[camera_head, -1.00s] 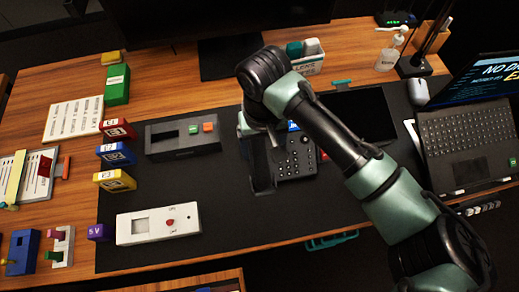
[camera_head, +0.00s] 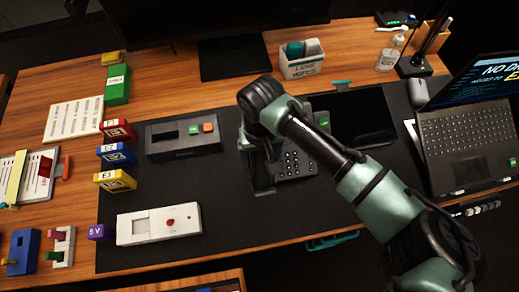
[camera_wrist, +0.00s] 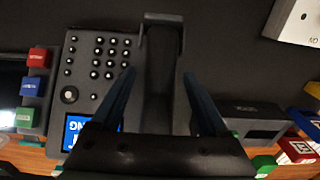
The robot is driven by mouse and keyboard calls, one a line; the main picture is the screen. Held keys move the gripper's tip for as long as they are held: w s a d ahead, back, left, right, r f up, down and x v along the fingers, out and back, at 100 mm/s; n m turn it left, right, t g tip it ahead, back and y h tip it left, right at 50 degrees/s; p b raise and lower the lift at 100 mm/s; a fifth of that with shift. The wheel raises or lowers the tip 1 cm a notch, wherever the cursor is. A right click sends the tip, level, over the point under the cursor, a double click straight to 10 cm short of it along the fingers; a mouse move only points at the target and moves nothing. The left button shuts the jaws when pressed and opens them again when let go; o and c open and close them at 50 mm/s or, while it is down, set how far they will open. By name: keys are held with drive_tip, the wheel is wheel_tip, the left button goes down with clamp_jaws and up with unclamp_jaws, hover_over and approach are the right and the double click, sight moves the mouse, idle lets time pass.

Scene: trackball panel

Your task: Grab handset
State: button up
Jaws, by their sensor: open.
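A dark desk phone (camera_head: 297,166) lies on the black mat, partly hidden by my arm; its keypad and blue screen show in the wrist view (camera_wrist: 112,75). Its black handset (camera_head: 263,183) lies along the phone's left side. In the wrist view the handset (camera_wrist: 160,60) runs between my two fingers, its far end beyond the fingertips. My gripper (camera_wrist: 159,77) is open, with one finger on each side of the handset and visible gaps between. I cannot tell how far down the fingers reach.
A grey box with green and orange buttons (camera_head: 183,145) stands left of the phone. A dark tablet (camera_head: 350,118) and a laptop (camera_head: 466,130) are to the right. The mat in front is clear.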

drive_tip(key=shift+f, duration=0.2)
idle(0.3)
clamp_jaws()
